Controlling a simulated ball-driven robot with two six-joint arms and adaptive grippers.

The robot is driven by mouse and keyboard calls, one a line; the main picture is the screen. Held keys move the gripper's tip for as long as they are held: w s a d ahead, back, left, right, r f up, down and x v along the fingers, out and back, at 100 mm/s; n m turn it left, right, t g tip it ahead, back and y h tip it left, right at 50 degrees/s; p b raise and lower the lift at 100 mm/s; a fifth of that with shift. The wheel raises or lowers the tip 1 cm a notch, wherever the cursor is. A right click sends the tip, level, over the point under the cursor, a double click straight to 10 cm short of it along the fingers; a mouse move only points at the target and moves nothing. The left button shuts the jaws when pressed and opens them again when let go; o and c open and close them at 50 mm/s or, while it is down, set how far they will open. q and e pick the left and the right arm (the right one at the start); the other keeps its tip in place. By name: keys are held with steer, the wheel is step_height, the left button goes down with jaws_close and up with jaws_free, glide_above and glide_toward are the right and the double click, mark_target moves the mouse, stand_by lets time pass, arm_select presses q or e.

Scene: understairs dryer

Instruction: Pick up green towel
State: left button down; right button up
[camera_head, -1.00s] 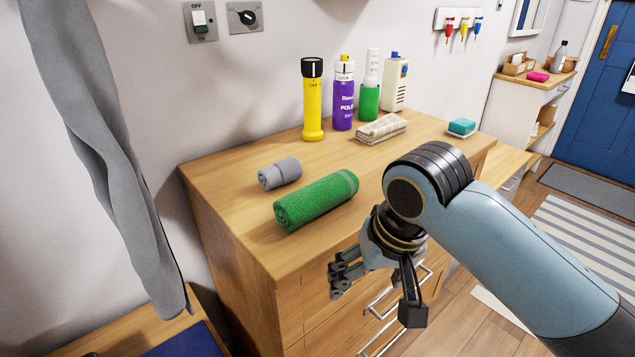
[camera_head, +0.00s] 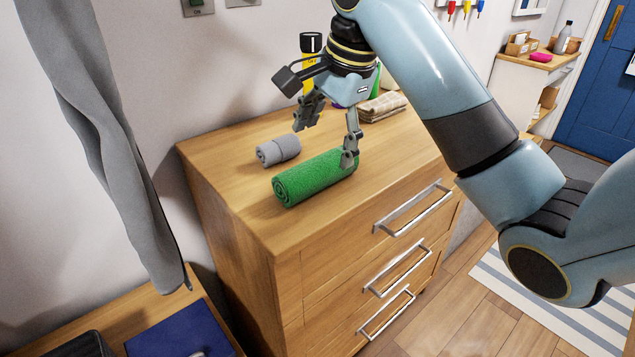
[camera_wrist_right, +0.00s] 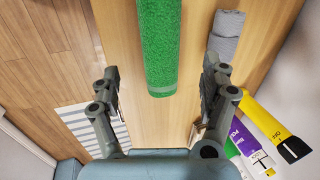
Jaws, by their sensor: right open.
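The rolled green towel (camera_head: 312,178) lies on the wooden dresser top near its front edge. In the right wrist view the green towel (camera_wrist_right: 160,45) runs down from the top edge, and its near end lies between the open fingers. My right gripper (camera_head: 325,140) is open and empty, above the towel's right end in the head view. One finger overlaps that end in the picture; I cannot tell if it touches. In the right wrist view the gripper (camera_wrist_right: 162,85) has its fingers spread wide on either side of the towel. My left gripper is out of view.
A rolled grey towel (camera_head: 278,151) lies just behind the green one. A purple can (camera_wrist_right: 243,137) shows in the wrist view. Drawer handles (camera_head: 412,208) project from the front.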

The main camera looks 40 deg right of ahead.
mark_target(320, 163)
steer(key=x, duration=0.3)
steer(key=b+x, duration=0.1)
steer(key=x, duration=0.3)
steer(key=shift+w+d+f, duration=0.15)
steer(key=shift+d+f, duration=0.05)
steer(key=shift+f, duration=0.05)
steer(key=c, duration=1.3)
steer(key=shift+r, duration=0.1)
step_height(320, 163, up, 4)
steer(key=shift+r+p, duration=0.25)
steer(key=shift+p, duration=0.15)
steer(key=s+d+r+p, duration=0.2)
steer(key=s+d+r, duration=0.4)
steer(key=d, duration=0.3)
steer(key=shift+s+r, duration=0.2)
steer(key=shift+s, duration=0.55)
